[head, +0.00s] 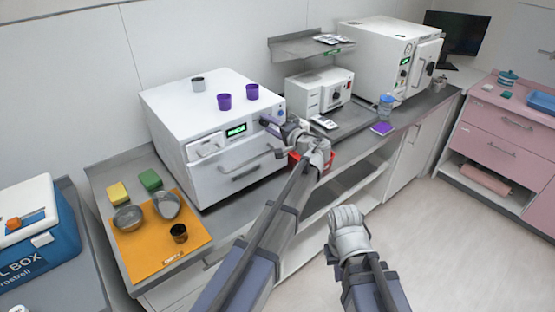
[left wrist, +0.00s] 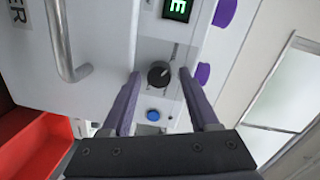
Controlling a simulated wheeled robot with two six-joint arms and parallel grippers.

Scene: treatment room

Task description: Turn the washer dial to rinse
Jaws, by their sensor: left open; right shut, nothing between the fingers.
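The white washer (head: 180,125) stands on the counter with a lit green display (head: 236,131) on its front. I cannot read the display surely. In the left wrist view the black round dial (left wrist: 159,76) sits on a grey panel, between my left gripper's two purple fingers, with a gap visible on each side. My left gripper (head: 271,124) is open at the right side of the washer's front and hides the dial in the head view. A blue button (left wrist: 153,114) is beside the dial. My right gripper (head: 348,222) is shut and empty, low in front of the counter.
Two purple cups (head: 224,101) and a grey cup (head: 197,83) stand on the washer. The washer's bar handle (head: 252,163) sticks out in front. A red container (head: 296,158) is below my left wrist. An orange mat (head: 140,250) with bowls lies at left.

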